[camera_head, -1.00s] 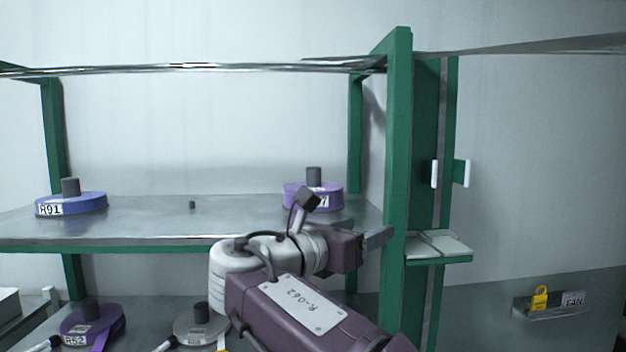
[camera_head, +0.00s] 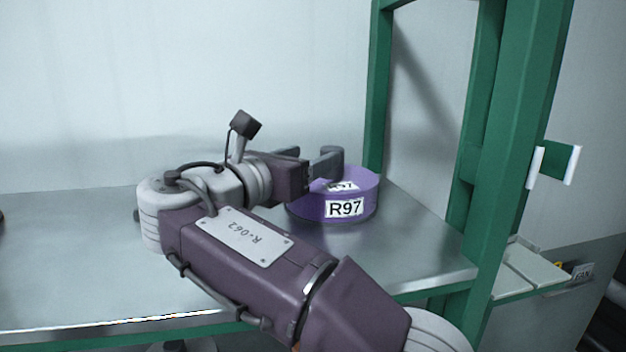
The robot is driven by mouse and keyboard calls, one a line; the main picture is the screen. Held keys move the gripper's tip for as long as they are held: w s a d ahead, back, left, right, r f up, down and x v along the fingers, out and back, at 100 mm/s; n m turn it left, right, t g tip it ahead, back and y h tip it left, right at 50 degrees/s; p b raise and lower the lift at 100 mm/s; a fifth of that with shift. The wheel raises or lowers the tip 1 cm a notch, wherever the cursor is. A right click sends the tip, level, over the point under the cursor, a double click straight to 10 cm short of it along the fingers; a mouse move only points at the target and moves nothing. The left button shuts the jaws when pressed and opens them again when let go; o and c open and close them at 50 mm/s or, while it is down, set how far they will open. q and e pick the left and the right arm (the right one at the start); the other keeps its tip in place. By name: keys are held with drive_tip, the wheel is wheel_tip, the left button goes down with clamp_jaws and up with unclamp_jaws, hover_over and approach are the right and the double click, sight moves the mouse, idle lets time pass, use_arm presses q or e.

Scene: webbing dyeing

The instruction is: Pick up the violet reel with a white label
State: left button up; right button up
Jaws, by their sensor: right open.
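The violet reel (camera_head: 362,203) with the white label R97 (camera_head: 345,208) lies flat on the metal shelf (camera_head: 425,240), near its right end. A second white label on its top is partly hidden. A dark grey knob or core (camera_head: 332,157) stands up at the reel's middle, partly behind my fingers. My right gripper (camera_head: 318,166) is open, its fingertips pointing right at the reel's upper left, overlapping the core in the picture. I cannot tell whether the fingers touch it or stand around it. My left gripper is not in view.
A green post (camera_head: 378,90) rises behind the reel, and a larger green post (camera_head: 507,130) stands at the shelf's right end. A small side ledge (camera_head: 528,268) lies beyond it. The shelf's left part is mostly bare. A pale wall is behind.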

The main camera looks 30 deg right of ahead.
sight(340, 148)
drive_tip(key=s+d, duration=0.1)
drive_tip(key=s+d+r+p, duration=0.1)
drive_tip(key=d, duration=0.1)
drive_tip(key=shift+r+p, duration=0.15)
drive_tip(key=shift+p, duration=0.15)
drive_tip(key=shift+d, duration=0.2)
drive_tip(key=shift+w+d+f, duration=0.1)
drive_tip(key=shift+w+f, duration=0.15)
drive_tip(key=shift+w, duration=0.05)
drive_tip(key=w+d+p, duration=0.1)
drive_tip(key=w, duration=0.1)
drive_tip(key=w+d+p, duration=0.2)
drive_tip(key=shift+f, duration=0.1)
drive_tip(key=shift+d, duration=0.4)
drive_tip(key=shift+s+d+f, duration=0.1)
drive_tip(key=shift+s+d, duration=0.15)
drive_tip(key=shift+s, duration=0.1)
drive_tip(key=shift+c, duration=0.6)
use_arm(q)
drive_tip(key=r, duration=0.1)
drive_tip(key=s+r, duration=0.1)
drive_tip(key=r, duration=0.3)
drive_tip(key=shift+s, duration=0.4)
use_arm(e)
drive_tip(key=shift+w+a, duration=0.1)
drive_tip(key=shift+w, duration=0.2)
clamp_jaws()
